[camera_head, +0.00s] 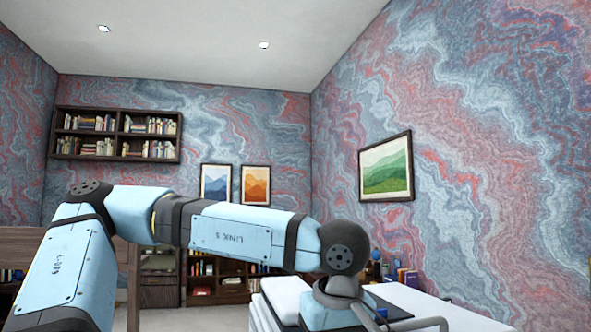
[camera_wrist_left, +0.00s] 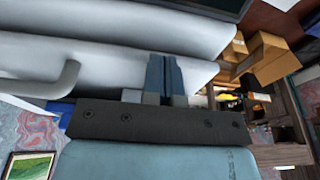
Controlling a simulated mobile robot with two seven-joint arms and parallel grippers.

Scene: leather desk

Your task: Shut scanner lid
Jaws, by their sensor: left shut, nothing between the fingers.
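A white, round-edged body (camera_head: 284,291), which looks like the scanner, shows low in the head view, partly hidden behind my left wrist. In the left wrist view, pale rounded slabs (camera_wrist_left: 110,28) fill the upper left, with a dark panel edge at the top. I cannot tell which slab is the lid or how far it stands open. My left gripper (camera_wrist_left: 166,62) is shut and empty, its fingertips over or against the lower pale slab. Its fingers do not show in the head view. My right gripper is not in view.
A curved grey bar (camera_wrist_left: 55,85) is left of the fingers; I cannot tell what it belongs to. Cardboard boxes (camera_wrist_left: 268,55) are at right in the wrist view. Low shelves (camera_head: 215,282) stand at the back wall.

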